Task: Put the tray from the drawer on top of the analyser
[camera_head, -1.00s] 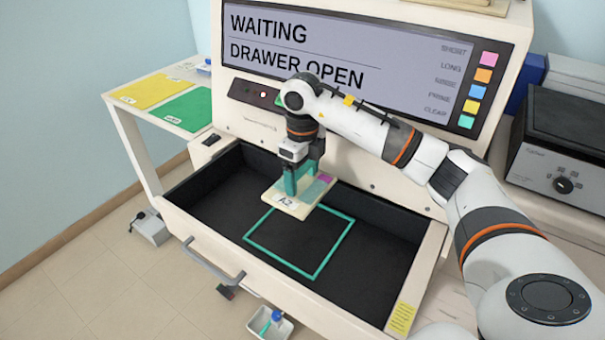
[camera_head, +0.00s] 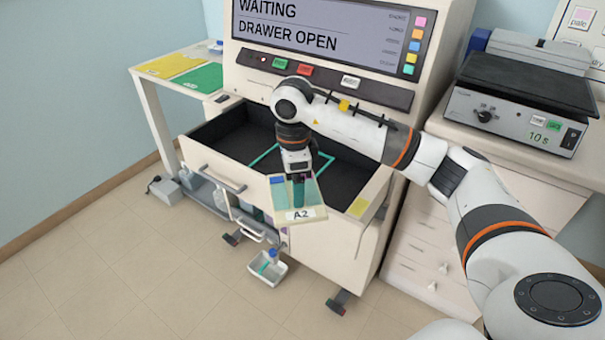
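A small cream tray (camera_head: 314,214) labelled A2, with coloured slides on it, hangs from my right gripper (camera_head: 298,187). That gripper's teal fingers are shut on the tray's middle. In the head view the tray is in front of the drawer's front edge. The analyser (camera_head: 408,180) is the big cream machine; its screen reads "WAITING" and "DRAWER OPEN". Its top is cut off above the picture. Its dark drawer (camera_head: 215,128) stands open, with a teal outline (camera_head: 343,175) on its floor, partly hidden by my arm. My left gripper is not in view.
A side table with a yellow mat (camera_head: 172,66) and a green mat (camera_head: 200,79) stands at left. A black-topped device (camera_head: 520,85) sits on a cabinet at right. A small white tub (camera_head: 267,270) is low in front of the analyser.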

